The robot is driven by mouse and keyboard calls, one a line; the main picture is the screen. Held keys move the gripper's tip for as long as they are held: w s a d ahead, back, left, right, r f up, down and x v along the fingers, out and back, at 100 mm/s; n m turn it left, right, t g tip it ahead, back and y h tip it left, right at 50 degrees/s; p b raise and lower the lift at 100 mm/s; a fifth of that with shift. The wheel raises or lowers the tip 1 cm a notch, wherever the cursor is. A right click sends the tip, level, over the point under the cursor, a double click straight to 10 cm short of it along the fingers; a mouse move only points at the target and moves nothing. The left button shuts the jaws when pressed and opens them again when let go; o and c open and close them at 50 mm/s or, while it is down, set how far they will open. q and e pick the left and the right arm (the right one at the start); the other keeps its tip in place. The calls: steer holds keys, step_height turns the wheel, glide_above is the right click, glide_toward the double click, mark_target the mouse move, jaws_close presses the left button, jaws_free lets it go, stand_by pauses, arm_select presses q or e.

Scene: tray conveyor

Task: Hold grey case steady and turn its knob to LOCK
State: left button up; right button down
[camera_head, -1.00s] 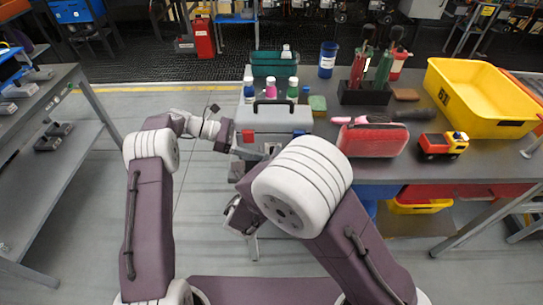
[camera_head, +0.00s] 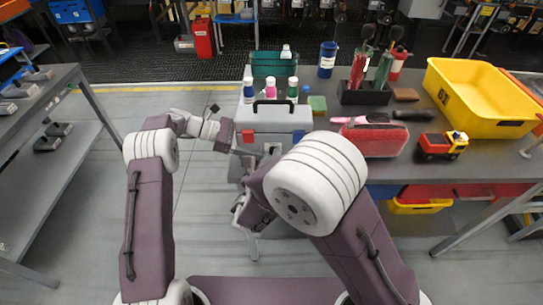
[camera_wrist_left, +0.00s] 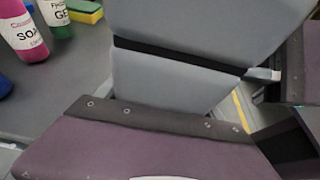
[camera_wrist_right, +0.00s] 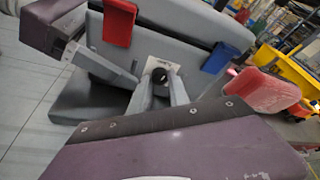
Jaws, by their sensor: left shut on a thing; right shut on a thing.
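The grey case (camera_head: 275,117) stands at the near table edge with its black handle up. Its front has a red latch (camera_wrist_right: 118,22) and a blue latch (camera_wrist_right: 220,57). A black knob (camera_wrist_right: 160,76) on a pale label plate sits between them; the lettering is unreadable. My right gripper (camera_wrist_right: 158,94) is shut on the knob, one finger on each side. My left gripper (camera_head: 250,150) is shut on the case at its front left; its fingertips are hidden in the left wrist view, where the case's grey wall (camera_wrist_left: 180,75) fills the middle. My right forearm partly covers the case front in the head view.
Bottles (camera_head: 270,88) and a green bin (camera_head: 268,64) stand behind the case. A red pouch (camera_head: 374,140), a toy truck (camera_head: 440,145) and a yellow crate (camera_head: 476,100) lie to the right.

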steer(key=m+y, duration=0.1)
steer(key=m, duration=0.1)
steer(key=shift+d+r+m+y, duration=0.1)
steer(key=shift+d+m+y, duration=0.05)
steer(key=shift+m+y, duration=0.2)
steer(key=shift+d+m+y, duration=0.15)
steer(key=shift+m+y, duration=0.7)
steer(key=shift+m, duration=0.4)
steer(key=shift+d+m+y, duration=0.15)
steer(key=shift+m+y, duration=0.55)
steer(key=shift+m, duration=0.5)
steer(key=shift+m+y, duration=0.7)
steer(key=shift+m, duration=0.5)
steer(key=c, duration=1.5)
jaws_free()
